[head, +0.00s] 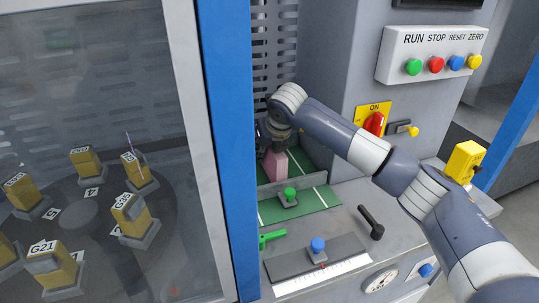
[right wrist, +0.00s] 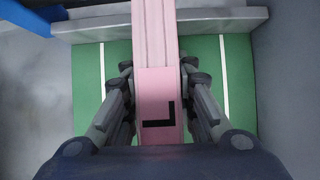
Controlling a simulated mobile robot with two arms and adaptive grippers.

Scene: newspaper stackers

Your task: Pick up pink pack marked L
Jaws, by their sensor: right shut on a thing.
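The pink pack (head: 273,166) stands on a green mat beyond the blue post in the head view. In the right wrist view the pink pack (right wrist: 155,80) shows a black L on its near end and runs away from the camera between the fingers. My right gripper (right wrist: 158,105) is shut on the pack, with fingers on both sides of it. In the head view my right gripper (head: 272,140) is partly hidden by its own wrist and the blue post. My left gripper is not in view.
A green mat (head: 318,199) with white lines lies under the pack, with a grey wall (right wrist: 225,20) at its far edge. A green knob (head: 289,193), a black lever (head: 371,222) and a blue knob (head: 318,245) stand nearby. A blue post (head: 230,150) stands close on the left.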

